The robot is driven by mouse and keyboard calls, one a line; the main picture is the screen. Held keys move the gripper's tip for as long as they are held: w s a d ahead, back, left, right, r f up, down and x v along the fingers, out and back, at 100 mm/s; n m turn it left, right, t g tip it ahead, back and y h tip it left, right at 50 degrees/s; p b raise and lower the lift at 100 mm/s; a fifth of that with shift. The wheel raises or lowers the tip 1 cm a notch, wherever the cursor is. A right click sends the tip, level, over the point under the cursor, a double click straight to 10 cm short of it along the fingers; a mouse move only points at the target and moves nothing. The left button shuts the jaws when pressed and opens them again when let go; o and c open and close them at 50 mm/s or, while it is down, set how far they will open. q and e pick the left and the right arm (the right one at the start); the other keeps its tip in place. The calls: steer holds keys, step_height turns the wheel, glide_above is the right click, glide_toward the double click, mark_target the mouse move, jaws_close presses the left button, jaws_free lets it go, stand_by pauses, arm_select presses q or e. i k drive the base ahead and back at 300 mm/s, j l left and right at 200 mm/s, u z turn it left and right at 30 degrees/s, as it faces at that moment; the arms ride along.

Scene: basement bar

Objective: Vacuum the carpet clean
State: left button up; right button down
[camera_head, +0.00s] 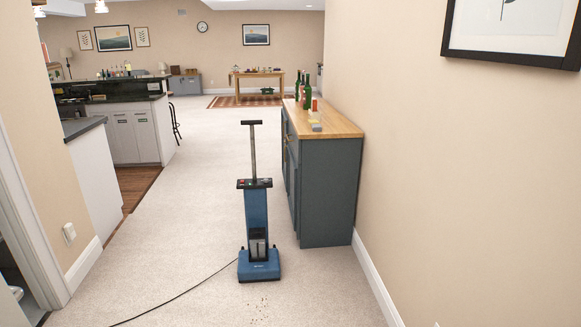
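A blue upright vacuum cleaner (256,215) stands on the beige carpet (190,235) in the middle of the head view. Its black T-shaped handle (251,123) points straight up. A black cord (180,294) runs from its base along the carpet to the lower left and out of view. A small patch of dark crumbs (259,301) lies on the carpet just in front of the vacuum's foot. Neither of my grippers shows in the head view.
A grey-blue cabinet (328,195) with bottles on its wooden top stands close right of the vacuum, against the wall. A bar counter (127,125) is at left. A wooden table (259,75) stands on a rug at the back. Carpet is open left of the vacuum.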

mark_target(249, 270)
steer(key=i+z, duration=0.2)
steer(key=i, duration=1.85)
steer(key=i+l+u, duration=0.1)
steer(key=i+u, duration=0.15)
steer(key=i, duration=0.3)
steer(key=i+l+u, duration=0.3)
steer(key=i, duration=0.25)
steer(key=i+l+u, duration=0.25)
steer(key=i, duration=0.25)
steer(key=i+l+u, duration=0.25)
steer(key=i+l, duration=0.15)
steer(key=i, duration=0.1)
